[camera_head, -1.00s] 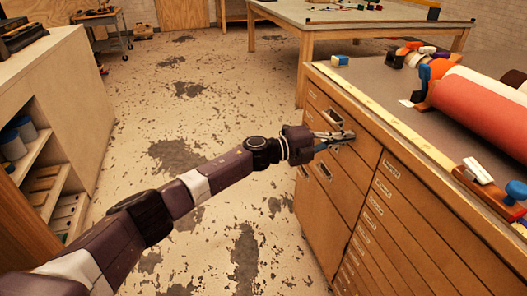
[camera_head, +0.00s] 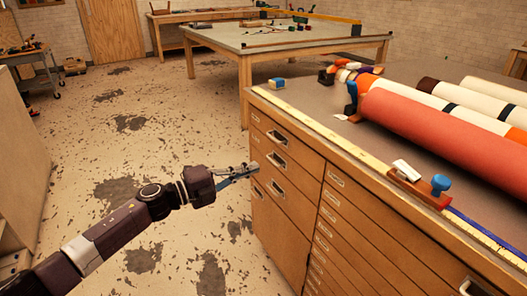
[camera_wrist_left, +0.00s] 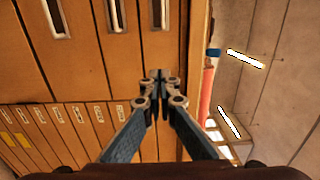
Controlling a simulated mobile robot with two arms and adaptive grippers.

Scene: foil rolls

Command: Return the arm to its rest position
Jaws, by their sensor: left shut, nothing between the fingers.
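My left arm comes in from the lower left in the head view. Its gripper (camera_head: 251,169) is shut and empty, in front of the wooden drawer cabinet (camera_head: 300,213) near its left end. In the left wrist view the gripper (camera_wrist_left: 160,76) shows with its fingertips together, and the cabinet's drawer fronts (camera_wrist_left: 75,85) fill the left and middle. The drawers that show look closed. I cannot tell whether the fingertips touch the cabinet front. My right gripper is not in view.
Large rolls, one of them red (camera_head: 435,122), lie on the cabinet top, with a holder with a blue knob (camera_head: 440,184) by the edge. A work table (camera_head: 290,38) stands behind. A pale shelf unit (camera_head: 22,160) is at left. Open floor (camera_head: 120,150) lies between.

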